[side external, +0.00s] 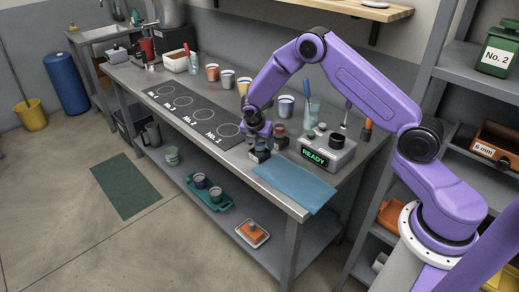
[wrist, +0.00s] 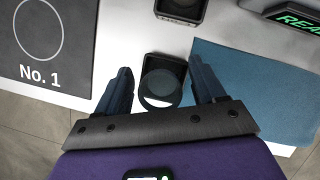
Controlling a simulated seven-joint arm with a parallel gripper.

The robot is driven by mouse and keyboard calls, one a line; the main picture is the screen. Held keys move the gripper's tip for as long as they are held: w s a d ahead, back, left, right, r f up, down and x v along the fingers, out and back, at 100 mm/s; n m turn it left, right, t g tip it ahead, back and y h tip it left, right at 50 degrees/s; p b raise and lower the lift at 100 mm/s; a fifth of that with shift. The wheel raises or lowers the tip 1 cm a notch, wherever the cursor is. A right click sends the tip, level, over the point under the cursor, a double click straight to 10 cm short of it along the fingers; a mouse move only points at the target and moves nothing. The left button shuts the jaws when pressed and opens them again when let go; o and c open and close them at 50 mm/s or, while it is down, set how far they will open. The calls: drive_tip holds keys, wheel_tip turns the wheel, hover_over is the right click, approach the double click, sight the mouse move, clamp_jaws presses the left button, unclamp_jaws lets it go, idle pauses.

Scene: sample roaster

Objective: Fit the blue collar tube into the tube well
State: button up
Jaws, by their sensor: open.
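My gripper (wrist: 160,74) is open, pointing down over the bench, with one dark finger on each side of a small square black block (wrist: 166,66). A round, greyish, glassy rim (wrist: 160,101) shows over the block's near edge, between the fingers; both fingers look apart from it. I cannot tell whether this is the tube or make out a blue collar. A second black block (wrist: 182,8) with a round top stands beyond. In the side view my gripper (side external: 257,138) is above the front black block (side external: 259,156) and partly hides it. I cannot tell which block has the tube well.
A blue cloth (side external: 295,182) lies right of the blocks. The grey device reading READY (side external: 327,150) stands behind it. A dark mat with numbered circles (side external: 190,113) lies left. Cups and a glass beaker (side external: 312,110) stand farther back.

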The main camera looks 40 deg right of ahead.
drive_tip(key=shift+f, duration=0.1)
drive_tip(key=shift+c, duration=0.3)
drive_tip(key=c, duration=1)
drive_tip(key=shift+r, duration=0.2)
